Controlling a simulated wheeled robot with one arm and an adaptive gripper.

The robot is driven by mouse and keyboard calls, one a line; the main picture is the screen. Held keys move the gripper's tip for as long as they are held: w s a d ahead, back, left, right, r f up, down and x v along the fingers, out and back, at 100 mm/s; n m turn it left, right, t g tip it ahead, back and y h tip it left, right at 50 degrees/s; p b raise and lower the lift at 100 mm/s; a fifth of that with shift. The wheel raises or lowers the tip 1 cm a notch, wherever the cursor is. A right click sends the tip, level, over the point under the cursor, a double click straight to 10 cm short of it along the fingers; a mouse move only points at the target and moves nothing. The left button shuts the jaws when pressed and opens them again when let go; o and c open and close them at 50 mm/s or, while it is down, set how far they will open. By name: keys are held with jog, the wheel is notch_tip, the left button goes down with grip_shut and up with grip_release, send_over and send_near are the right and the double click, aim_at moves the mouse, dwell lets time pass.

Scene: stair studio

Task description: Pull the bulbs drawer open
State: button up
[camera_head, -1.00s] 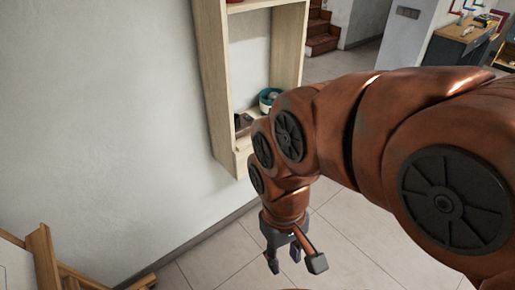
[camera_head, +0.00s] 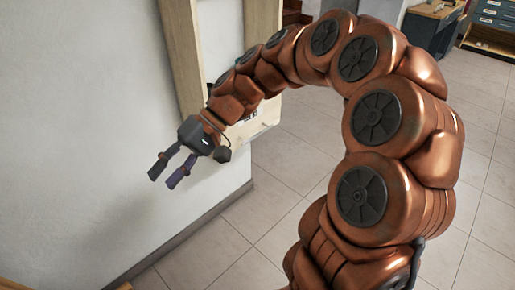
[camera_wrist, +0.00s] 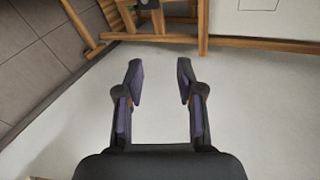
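My gripper (camera_head: 165,176) is open and empty in the head view, in front of the white wall. Its two fingers point down and to the left, and they also show apart in the wrist view (camera_wrist: 160,68). No drawer label can be read as bulbs. A dark drawer cabinet (camera_head: 492,20) with small light labels stands far off at the top right of the head view, well away from my gripper. I cannot tell if the bulbs drawer is in it.
A desk (camera_head: 432,25) stands far back. Wooden framing (camera_wrist: 160,39) and a white panel (camera_wrist: 255,22) cross the top of the wrist view.

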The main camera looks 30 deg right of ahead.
jog(key=w+d+f+m+t+y+b, duration=0.25)
jog(key=w+d+f+b, duration=0.3)
jog(key=w, duration=0.45)
jog(key=m+t+h+b, duration=0.2)
jog(key=m+t+b, duration=0.6)
jog(key=t+b, duration=0.65)
send_near(258, 134)
jog(key=x, duration=0.3)
jog(key=shift+n, duration=0.25)
jog(key=shift+f+b+x, duration=0.15)
jog(key=shift+b+x, duration=0.25)
jog(key=shift+x, duration=1.4)
jog(key=shift+f+b+x, duration=0.1)
jog(key=shift+b+x, duration=0.3)
jog(key=shift+x, duration=1.4)
grip_shut()
